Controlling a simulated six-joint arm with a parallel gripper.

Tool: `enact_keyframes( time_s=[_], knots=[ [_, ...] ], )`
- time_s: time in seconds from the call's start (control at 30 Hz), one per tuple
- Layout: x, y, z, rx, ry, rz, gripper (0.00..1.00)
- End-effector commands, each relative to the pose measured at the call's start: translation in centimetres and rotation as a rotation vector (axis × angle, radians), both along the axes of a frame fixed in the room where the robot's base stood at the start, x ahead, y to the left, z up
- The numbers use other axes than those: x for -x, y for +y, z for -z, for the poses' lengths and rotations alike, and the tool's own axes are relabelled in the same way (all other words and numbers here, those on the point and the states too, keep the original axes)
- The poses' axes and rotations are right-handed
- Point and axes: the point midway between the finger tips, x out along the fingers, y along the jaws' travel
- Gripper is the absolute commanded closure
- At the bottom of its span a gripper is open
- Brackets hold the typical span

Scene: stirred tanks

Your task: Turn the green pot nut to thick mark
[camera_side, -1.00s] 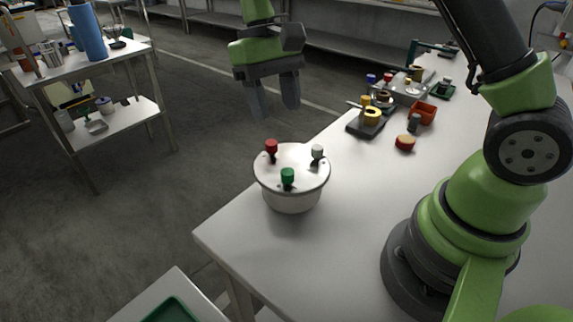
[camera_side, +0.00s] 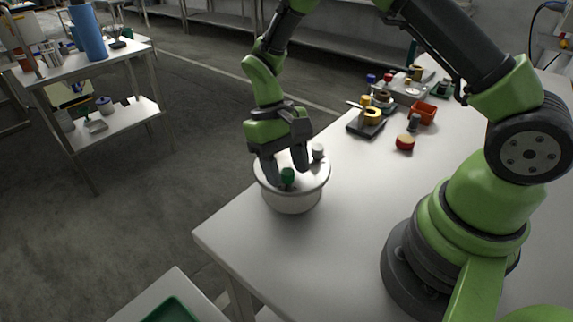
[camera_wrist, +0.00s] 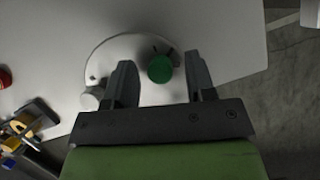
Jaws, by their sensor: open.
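The green pot nut (camera_side: 288,175) stands on the lid of the round white pot (camera_side: 292,200), near the front of the table. In the wrist view the green nut (camera_wrist: 160,69) shows between my two fingers, with gaps on both sides. My gripper (camera_side: 285,172) is open and low over the lid, pointing down; its fingertips also show in the wrist view (camera_wrist: 160,64). Small dark marks lie on the lid beside the nut; I cannot tell which is thick. The white nut (camera_side: 318,151) is right of my gripper. The red nut is hidden.
The pot stands near the table's corner. A dark block with yellow parts (camera_side: 368,124), a red-topped round piece (camera_side: 405,142) and an orange bin (camera_side: 423,112) stand further back.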

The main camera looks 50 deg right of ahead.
Motion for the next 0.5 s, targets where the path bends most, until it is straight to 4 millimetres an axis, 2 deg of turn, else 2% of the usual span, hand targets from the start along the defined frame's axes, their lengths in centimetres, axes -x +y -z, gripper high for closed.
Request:
enact_keyframes(
  time_s=[0.2,0.4,0.5],
  knots=[
    [0.00,0.01,0.01,0.000,0.000,0.000,0.52],
    [-0.01,0.01,-0.01,0.000,0.000,0.000,0.98],
    [-0.01,0.02,-0.02,-0.001,0.000,0.001,0.99]
  ],
)
